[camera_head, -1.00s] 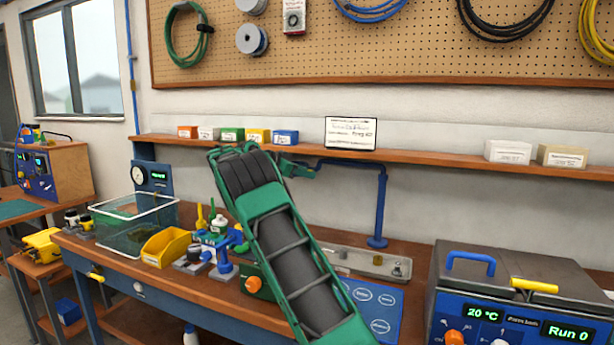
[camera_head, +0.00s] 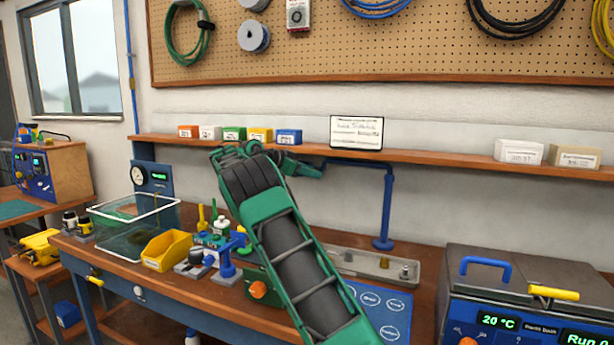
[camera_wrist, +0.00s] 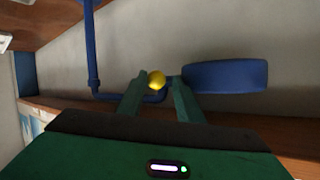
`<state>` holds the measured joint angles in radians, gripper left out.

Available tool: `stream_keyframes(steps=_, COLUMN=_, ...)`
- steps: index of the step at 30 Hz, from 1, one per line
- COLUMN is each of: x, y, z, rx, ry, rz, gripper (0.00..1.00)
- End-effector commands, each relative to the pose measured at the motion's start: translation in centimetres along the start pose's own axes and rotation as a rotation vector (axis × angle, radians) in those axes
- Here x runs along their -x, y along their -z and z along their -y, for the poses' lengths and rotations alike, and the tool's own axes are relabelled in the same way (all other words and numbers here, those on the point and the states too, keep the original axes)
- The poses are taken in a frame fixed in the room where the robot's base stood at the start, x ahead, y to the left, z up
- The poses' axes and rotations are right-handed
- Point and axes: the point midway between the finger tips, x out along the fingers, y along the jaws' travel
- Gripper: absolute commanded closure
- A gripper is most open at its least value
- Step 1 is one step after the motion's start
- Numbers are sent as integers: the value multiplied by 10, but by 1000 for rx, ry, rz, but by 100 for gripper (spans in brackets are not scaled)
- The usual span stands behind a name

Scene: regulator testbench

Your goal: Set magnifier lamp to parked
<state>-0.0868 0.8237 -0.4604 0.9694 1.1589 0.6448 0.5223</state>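The magnifier lamp has a blue upright post (camera_head: 386,205) on the bench, with a blue arm running left from its top to my gripper. In the wrist view the post (camera_wrist: 92,50) is at left, and the flat blue lamp head (camera_wrist: 225,75) is at right. A yellow knob (camera_wrist: 157,80) sits on the lamp arm between them. My gripper (camera_wrist: 160,78) has its two green fingers apart, one on each side of the knob; firm contact does not show. In the head view my gripper (camera_head: 305,168) is near the shelf and hides the lamp head.
A wooden shelf (camera_head: 440,154) with small boxes and a framed card (camera_head: 356,132) runs just behind my gripper. Below are a yellow bin (camera_head: 167,250), a grey tray (camera_head: 350,262) and a blue mat (camera_head: 385,315). A grey bath unit (camera_head: 530,275) stands at right.

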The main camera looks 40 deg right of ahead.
Motion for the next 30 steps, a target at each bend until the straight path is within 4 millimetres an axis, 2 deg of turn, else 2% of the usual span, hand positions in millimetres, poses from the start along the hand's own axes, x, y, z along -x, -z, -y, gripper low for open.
stream_keyframes(steps=5, x=14, y=-2, z=2, rx=1, ry=5, rz=2, gripper=70)
stream_keyframes(steps=15, x=75, y=-2, z=4, rx=1, ry=6, rz=0, gripper=70)
stream_keyframes(steps=19, x=94, y=-1, z=4, rx=2, ry=4, rz=-2, gripper=70)
stream_keyframes(steps=24, x=106, y=-1, z=4, rx=2, ry=3, rz=-2, gripper=70)
stream_keyframes(steps=30, x=109, y=-1, z=4, rx=2, ry=1, rz=-1, gripper=70)
